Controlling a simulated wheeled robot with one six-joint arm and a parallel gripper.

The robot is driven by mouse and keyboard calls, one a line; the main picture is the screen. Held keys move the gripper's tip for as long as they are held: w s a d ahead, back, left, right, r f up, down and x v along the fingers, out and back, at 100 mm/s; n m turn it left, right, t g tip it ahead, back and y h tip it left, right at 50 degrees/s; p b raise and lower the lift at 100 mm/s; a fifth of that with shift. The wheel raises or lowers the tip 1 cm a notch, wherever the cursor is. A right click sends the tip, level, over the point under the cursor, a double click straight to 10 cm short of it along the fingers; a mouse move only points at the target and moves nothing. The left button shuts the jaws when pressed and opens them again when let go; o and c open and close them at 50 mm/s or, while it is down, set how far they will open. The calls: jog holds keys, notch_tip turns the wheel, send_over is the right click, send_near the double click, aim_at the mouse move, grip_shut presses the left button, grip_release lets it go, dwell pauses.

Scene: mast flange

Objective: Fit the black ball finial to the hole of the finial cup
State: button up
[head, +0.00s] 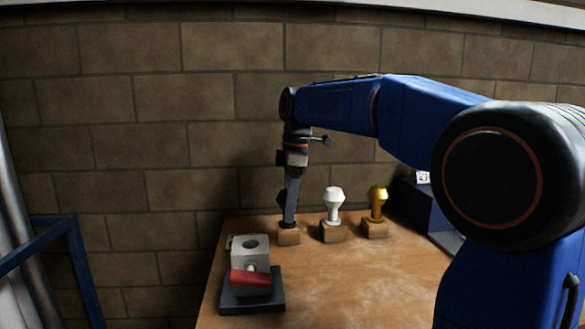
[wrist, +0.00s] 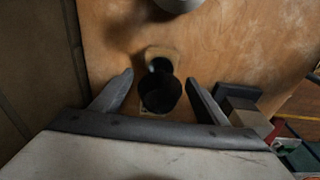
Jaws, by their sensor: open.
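The black ball finial (wrist: 160,94) stands in a small wooden block (wrist: 163,55), which also shows in the head view (head: 288,237). My gripper (wrist: 159,80) is open above it, with one finger on each side of the finial and a visible gap to each. In the head view my gripper (head: 289,215) points down over the block and mostly hides the finial. The finial cup (head: 251,243) is a pale grey block with a dark round hole in its top. It sits on a dark base (head: 255,305) with a red part at its front, left of my gripper.
A white finial (head: 333,202) and a gold finial (head: 377,203) stand in wooden blocks to the right. A dark blue box (head: 418,208) is at the table's right back. The wooden table (head: 345,285) is clear in front. A brick wall (head: 150,150) rises behind.

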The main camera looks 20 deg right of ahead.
notch_tip(320, 180, up, 16)
jog(key=d, duration=0.2)
jog(key=shift+s+f, duration=0.2)
jog(key=shift+f, duration=0.05)
dwell(0.4)
